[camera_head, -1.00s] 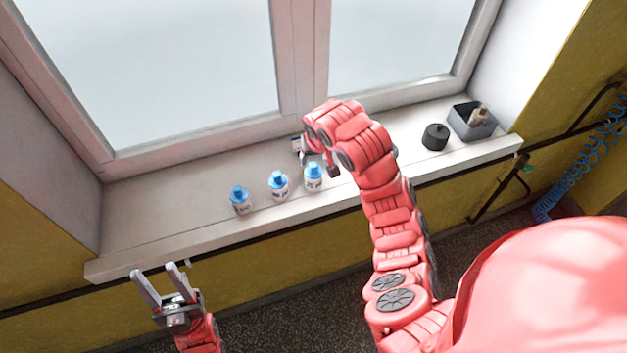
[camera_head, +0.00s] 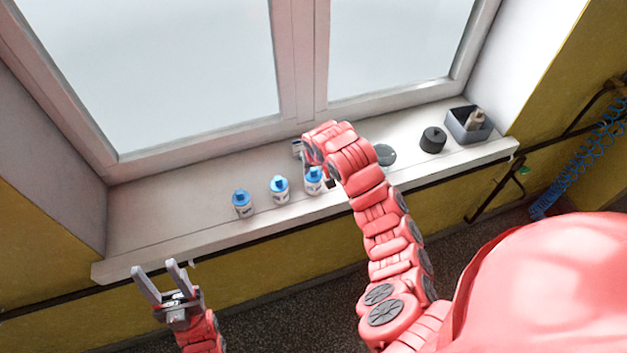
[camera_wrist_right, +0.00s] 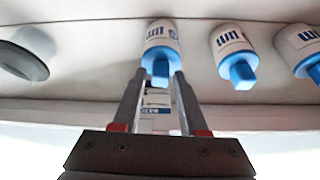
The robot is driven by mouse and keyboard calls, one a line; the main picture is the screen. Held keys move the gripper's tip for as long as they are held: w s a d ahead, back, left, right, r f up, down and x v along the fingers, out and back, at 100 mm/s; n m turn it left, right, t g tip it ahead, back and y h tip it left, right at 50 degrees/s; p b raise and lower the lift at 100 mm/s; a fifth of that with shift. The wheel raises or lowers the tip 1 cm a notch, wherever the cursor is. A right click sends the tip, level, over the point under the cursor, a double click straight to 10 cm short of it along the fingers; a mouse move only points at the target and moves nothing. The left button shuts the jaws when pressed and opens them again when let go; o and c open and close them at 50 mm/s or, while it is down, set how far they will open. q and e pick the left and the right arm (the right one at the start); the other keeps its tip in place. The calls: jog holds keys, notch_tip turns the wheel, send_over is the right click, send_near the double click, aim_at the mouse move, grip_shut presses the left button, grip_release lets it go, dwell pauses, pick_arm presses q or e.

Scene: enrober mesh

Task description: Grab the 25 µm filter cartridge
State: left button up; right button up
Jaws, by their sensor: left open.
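Three white cartridges with blue caps stand in a row on the windowsill: left (camera_head: 242,205), middle (camera_head: 279,190) and right (camera_head: 313,182). Their label numbers are not readable, so I cannot tell which is 25 µm. In the right wrist view, the right cartridge (camera_wrist_right: 162,40) is ahead of my right gripper (camera_wrist_right: 160,75). Its blue cap shows between the open fingertips, with gaps on both sides. The middle cartridge (camera_wrist_right: 232,48) and left cartridge (camera_wrist_right: 300,45) are beside it. My left gripper (camera_head: 155,266) is open and empty in front of the sill's left end.
A dark disc (camera_head: 385,155), a dark cylinder (camera_head: 432,140) and a grey bin (camera_head: 464,133) stand to the right. The sill's left end is clear.

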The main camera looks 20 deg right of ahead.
grip_shut()
dwell(1.1)
